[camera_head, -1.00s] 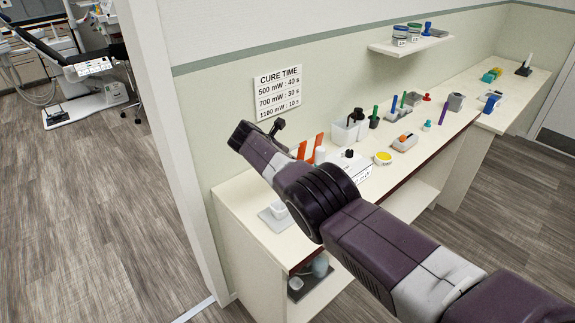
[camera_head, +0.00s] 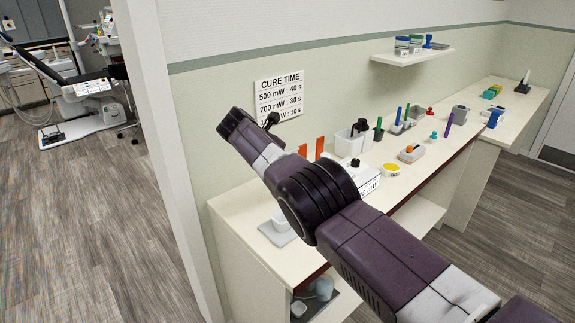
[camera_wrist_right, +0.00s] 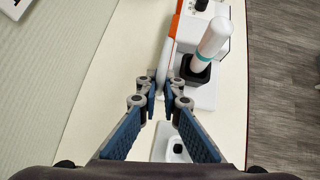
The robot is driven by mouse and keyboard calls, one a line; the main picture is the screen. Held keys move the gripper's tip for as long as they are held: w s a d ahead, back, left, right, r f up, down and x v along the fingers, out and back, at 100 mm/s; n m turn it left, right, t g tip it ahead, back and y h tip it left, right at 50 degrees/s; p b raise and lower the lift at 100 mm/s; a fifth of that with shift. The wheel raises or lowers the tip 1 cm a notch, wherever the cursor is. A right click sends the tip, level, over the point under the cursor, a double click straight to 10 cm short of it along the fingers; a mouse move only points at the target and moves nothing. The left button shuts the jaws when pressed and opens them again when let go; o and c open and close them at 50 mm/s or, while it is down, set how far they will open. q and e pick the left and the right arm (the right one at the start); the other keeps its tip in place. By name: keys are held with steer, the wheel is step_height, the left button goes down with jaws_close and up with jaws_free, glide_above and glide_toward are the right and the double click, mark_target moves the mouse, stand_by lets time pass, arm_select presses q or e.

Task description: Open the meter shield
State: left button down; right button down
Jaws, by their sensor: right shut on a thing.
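In the right wrist view, my right gripper (camera_wrist_right: 160,88) has its blue-grey fingers closed together at the tips. They are on a thin, curved white part (camera_wrist_right: 165,62) beside a white device (camera_wrist_right: 206,96). The device has a dark square socket, and a white tube with a teal band (camera_wrist_right: 213,40) stands tilted in it. An orange edge (camera_wrist_right: 177,20) shows behind. In the head view two upright orange panels (camera_head: 320,148) stand beyond my right arm, partly hidden. I cannot tell which part is the meter shield. The arm hides its gripper there. My left gripper is not in view.
A grey pad with a white piece (camera_head: 280,227) lies at the counter's near-left end. A white box with a black knob (camera_head: 369,184), a yellow-topped cup (camera_head: 391,170) and several small tools stand farther right. A wall shelf (camera_head: 411,58) hangs above. The floor (camera_head: 90,220) at left is clear.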

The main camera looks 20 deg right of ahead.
steer(key=c, duration=2.1)
jaws_free()
steer(key=shift+a+r, duration=0.1)
steer(key=shift+r, duration=0.05)
steer(key=v, duration=1.1)
steer(key=shift+s+a+r, duration=0.2)
steer(key=shift+r, duration=0.05)
